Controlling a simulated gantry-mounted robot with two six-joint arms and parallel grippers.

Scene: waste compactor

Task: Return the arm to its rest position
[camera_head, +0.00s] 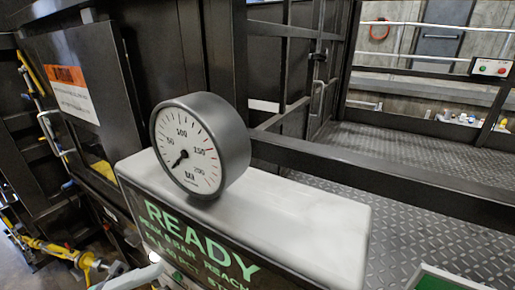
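Neither of my grippers can be made out in the head view. A round pressure gauge (187,146) with a white dial and dark grey casing stands on a light grey box (300,212). Its needle points to the lower left of the dial, near the low end of the scale. The box has a dark display (190,240) on its front with green text reading "READY". The lines below it are partly cut off by the frame edge. Small pale parts below the display are too unclear to identify.
A dark cabinet (85,95) with an orange-and-white warning label (73,95) stands at left. Yellow pipes (60,250) run at lower left. Black railings (390,178) border a diamond-plate floor (420,150). A button box (491,68) hangs at upper right. A green panel (440,282) shows at bottom right.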

